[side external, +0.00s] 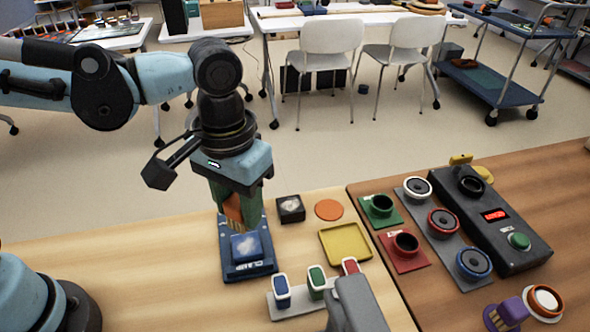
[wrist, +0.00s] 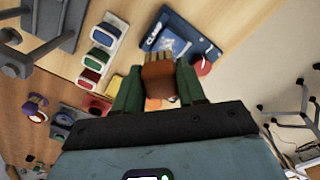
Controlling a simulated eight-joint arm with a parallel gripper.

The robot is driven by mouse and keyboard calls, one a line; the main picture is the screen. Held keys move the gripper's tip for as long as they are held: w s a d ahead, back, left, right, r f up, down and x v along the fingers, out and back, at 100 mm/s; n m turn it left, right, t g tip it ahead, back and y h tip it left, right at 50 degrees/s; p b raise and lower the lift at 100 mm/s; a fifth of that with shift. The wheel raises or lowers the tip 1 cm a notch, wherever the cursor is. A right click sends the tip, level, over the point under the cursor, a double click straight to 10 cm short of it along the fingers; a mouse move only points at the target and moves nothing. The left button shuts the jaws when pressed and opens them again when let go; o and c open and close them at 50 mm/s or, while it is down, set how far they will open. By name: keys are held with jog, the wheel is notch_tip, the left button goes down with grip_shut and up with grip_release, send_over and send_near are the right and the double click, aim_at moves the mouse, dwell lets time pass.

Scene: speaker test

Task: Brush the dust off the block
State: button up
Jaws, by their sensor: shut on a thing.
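A blue block (side external: 246,245) with a pale, dusty patch on top sits on the dark blue plate marked CLAMP (side external: 262,268) at the left of the wooden table. My gripper (side external: 238,207) points down just above and behind the block, its green fingers shut on an orange-brown brush (side external: 233,212). The brush (wrist: 160,82) also shows between the fingers in the wrist view, with the clamp plate (wrist: 153,42) beyond it.
A small black block (side external: 290,208) with a pale top, an orange disc (side external: 329,209) and a yellow tray (side external: 345,243) lie to the right. A grey rack (side external: 300,308) holds blue, green and red pieces in front. Speaker parts and a black unit (side external: 490,225) fill the right table.

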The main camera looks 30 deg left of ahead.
jog(key=shift+f, duration=0.2)
jog(key=shift+f, duration=3.05)
jog(key=shift+w+a+f, duration=0.2)
jog(key=shift+w+f, duration=0.05)
jog(key=shift+f, duration=0.25)
jog(key=shift+w+a+f, duration=0.2)
jog(key=shift+f, duration=0.25)
jog(key=shift+c, duration=0.4)
jog(key=shift+w+a, duration=1.05)
jog(key=shift+s+d+r, duration=0.1)
jog(key=shift+s+d, duration=1.4)
jog(key=shift+r, duration=4)
